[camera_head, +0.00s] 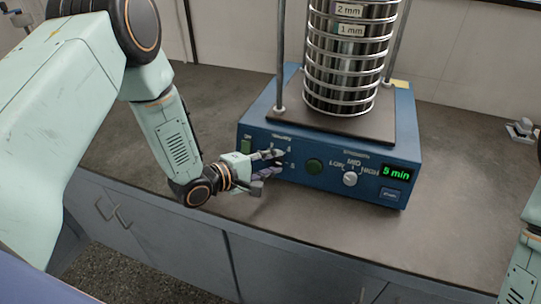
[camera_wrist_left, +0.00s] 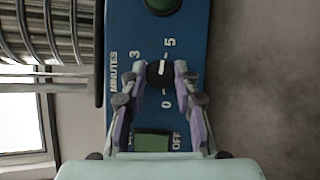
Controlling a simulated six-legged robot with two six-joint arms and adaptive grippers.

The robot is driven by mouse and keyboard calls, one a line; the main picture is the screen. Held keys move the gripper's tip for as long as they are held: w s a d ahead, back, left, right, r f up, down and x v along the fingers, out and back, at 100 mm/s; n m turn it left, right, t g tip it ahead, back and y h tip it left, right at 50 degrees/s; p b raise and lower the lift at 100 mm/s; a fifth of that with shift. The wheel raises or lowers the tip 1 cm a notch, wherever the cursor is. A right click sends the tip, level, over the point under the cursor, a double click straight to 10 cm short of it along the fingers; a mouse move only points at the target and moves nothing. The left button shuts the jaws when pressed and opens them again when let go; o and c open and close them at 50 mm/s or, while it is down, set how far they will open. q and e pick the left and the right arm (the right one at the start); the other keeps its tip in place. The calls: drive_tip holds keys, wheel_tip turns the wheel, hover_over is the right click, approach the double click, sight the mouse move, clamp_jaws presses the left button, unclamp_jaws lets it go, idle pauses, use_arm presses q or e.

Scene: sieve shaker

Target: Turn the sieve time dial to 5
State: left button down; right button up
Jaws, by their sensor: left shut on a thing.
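The sieve time dial (camera_wrist_left: 158,74) is a small black knob with a white pointer mark on the blue panel, under the label MINUTES. In the left wrist view, the mark lies lengthwise towards the side of the 5 (camera_wrist_left: 170,42). My left gripper (camera_head: 277,162) is shut on the dial, one finger on each side of it. In the left wrist view the gripper (camera_wrist_left: 160,84) shows the knob between its fingertips. In the head view the fingers mostly hide the dial. The green display (camera_head: 397,174) reads "5 min". My right gripper is out of view.
The blue shaker base (camera_head: 230,160) carries a stack of steel sieves (camera_head: 347,60) between upright rods. A green round button (camera_head: 314,166) and a white intensity knob (camera_head: 350,179) are right of the dial. A green switch (camera_wrist_left: 152,141) is beside it.

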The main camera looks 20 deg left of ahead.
use_arm(q)
drive_tip(key=shift+w+r+m+g+y+p, duration=0.15)
drive_tip(key=shift+m+g+y+p, duration=0.2)
drive_tip(key=shift+m+p, duration=0.45)
drive_tip(key=c, duration=1.4)
unclamp_jaws()
drive_tip(key=shift+d, duration=0.1)
drive_tip(key=o, duration=0.4)
drive_tip(key=shift+w+f, duration=0.1)
drive_tip(key=shift+f, duration=0.1)
drive_tip(key=shift+s+r, duration=0.1)
drive_tip(key=shift+s, duration=0.1)
